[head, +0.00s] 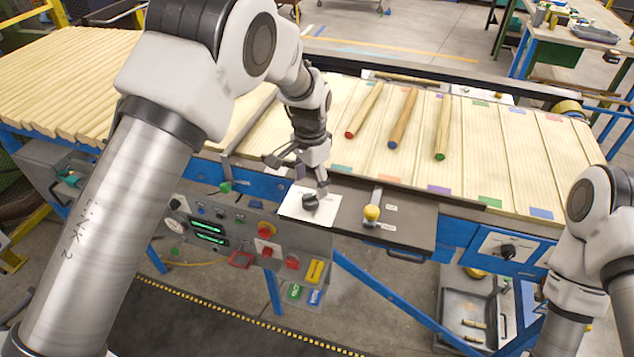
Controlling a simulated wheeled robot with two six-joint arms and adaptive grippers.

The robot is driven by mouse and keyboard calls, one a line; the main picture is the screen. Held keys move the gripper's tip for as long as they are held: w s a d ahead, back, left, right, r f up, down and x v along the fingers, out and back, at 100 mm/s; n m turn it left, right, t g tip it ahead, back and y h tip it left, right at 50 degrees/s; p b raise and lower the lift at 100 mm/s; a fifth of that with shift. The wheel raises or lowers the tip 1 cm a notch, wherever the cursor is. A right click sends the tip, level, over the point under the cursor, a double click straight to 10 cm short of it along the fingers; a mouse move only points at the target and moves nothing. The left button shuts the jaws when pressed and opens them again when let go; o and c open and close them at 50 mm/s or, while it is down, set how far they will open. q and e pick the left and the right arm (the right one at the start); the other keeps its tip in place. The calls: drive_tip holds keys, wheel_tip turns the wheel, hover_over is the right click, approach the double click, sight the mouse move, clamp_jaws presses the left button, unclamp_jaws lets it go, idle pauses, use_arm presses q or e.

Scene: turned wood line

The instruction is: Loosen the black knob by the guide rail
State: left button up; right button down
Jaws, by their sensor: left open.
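A black knob (310,202) sits on a white plate (294,208) at the front edge of the line, near the dark rail along the slatted bed. My left gripper (299,176) is above the plate, with its fingers spread. One finger is close to the top of the knob, and the other is up to the left. I cannot tell whether the near finger touches the knob. A second black knob (507,251) is on a white panel further right. My right arm shows at the right edge, but its gripper is out of view.
A control panel (190,243) with displays and red buttons hangs below. Three colour-tipped rods (402,118) lie on the slatted bed. A grey tray (472,300) is lower right.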

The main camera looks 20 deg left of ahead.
sight(309, 196)
use_arm(q)
drive_tip(key=shift+s+f+p, duration=0.55)
drive_tip(key=shift+s+f, duration=0.2)
drive_tip(key=shift+f, duration=0.35)
drive_tip(key=shift+w+f, duration=0.2)
drive_tip(key=shift+f, duration=0.8)
drive_tip(key=shift+w+f, duration=0.3)
drive_tip(key=shift+w, duration=0.05)
drive_tip(key=shift+s+r, duration=0.15)
drive_tip(key=shift+s, duration=0.1)
drive_tip(key=c, duration=1.1)
drive_tip(key=shift+c, duration=0.2)
use_arm(e)
drive_tip(key=shift+s+r, duration=0.2)
drive_tip(key=shift+r, duration=0.35)
drive_tip(key=shift+s+r, duration=0.15)
drive_tip(key=shift+r, duration=0.35)
